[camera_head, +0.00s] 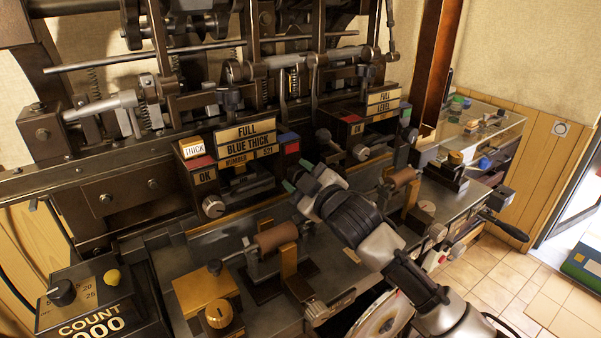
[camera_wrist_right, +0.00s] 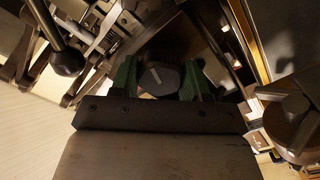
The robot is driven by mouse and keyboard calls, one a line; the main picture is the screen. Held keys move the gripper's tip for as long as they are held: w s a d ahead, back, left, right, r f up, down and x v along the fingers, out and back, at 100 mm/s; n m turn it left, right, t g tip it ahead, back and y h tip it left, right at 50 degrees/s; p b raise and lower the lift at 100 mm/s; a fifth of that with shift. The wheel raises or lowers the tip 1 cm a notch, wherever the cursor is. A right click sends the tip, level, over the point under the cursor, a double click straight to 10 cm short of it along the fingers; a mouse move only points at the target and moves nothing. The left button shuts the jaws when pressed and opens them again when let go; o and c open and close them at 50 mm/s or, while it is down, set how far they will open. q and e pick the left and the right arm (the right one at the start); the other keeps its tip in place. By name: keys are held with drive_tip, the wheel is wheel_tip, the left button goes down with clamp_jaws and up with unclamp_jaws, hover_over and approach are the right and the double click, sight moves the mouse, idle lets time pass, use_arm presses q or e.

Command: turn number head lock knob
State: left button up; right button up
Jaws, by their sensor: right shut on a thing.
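My right gripper (camera_head: 297,177) reaches in from the lower right to the front of the press. My left gripper is not in view.
A silver knob (camera_head: 213,206) sits under the "OK" sign, and another (camera_head: 362,152) sits farther right. A brown roller (camera_head: 277,238) and a brass knob (camera_head: 218,315) are in front. A counter box (camera_head: 85,300) stands lower left. Tiled floor (camera_head: 510,280) is free at right.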

drive_tip(key=n+p, duration=0.1)
drive_tip(key=n, duration=0.3)
drive_tip(key=shift+n+p, duration=0.3)
drive_tip(key=shift+p, duration=0.05)
drive_tip(key=shift+f+n+p, duration=0.1)
drive_tip(key=shift+n+p, duration=0.55)
drive_tip(key=shift+n, duration=1.25)
drive_tip(key=o, duration=0.9)
drive_tip(key=shift+a, duration=0.1)
drive_tip(key=b+v, duration=0.2)
drive_tip(key=v, duration=0.9)
drive_tip(key=shift+w+b, duration=0.1)
drive_tip(key=shift+b, duration=0.25)
